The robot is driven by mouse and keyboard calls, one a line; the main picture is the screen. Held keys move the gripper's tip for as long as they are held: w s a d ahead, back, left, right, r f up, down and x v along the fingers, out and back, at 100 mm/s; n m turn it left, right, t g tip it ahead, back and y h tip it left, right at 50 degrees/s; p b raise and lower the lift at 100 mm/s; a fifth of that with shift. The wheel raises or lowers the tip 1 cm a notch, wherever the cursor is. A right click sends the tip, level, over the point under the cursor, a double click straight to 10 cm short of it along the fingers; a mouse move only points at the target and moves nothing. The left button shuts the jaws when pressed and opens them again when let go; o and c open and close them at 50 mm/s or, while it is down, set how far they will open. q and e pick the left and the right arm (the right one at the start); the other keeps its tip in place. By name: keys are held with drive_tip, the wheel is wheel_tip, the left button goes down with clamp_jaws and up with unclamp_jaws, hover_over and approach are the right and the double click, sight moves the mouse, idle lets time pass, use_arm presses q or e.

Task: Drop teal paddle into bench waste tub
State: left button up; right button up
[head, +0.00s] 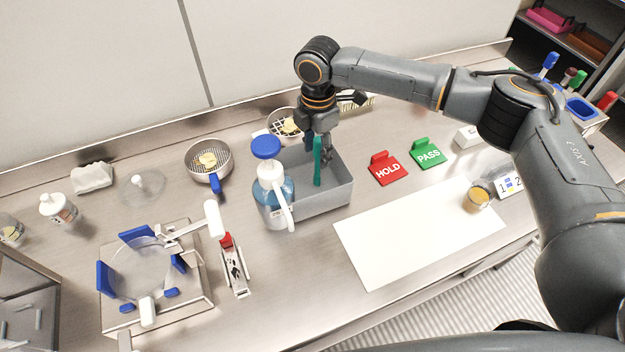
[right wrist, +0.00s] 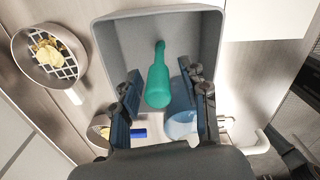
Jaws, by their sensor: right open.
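The teal paddle (head: 317,165) is upright inside the grey waste tub (head: 335,199), below my right gripper (head: 318,147). In the right wrist view the paddle (right wrist: 158,82) shows between the open fingers (right wrist: 158,92), with a gap on both sides. Its thin end points toward the floor of the tub (right wrist: 190,30). I cannot tell whether the paddle rests on the tub floor or is still in the air. The right gripper is open over the tub. My left gripper is not in view.
Strainers with yellow pieces (head: 208,160) are behind and left. Red HOLD (head: 388,170) and green PASS (head: 427,154) signs stand right. A bare white mat (head: 400,235) lies front right.

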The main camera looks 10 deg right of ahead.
drive_tip(key=shift+r, duration=0.15)
wheel_tip(320, 180, up, 12)
drive_tip(key=shift+f, duration=0.1)
idle(0.6)
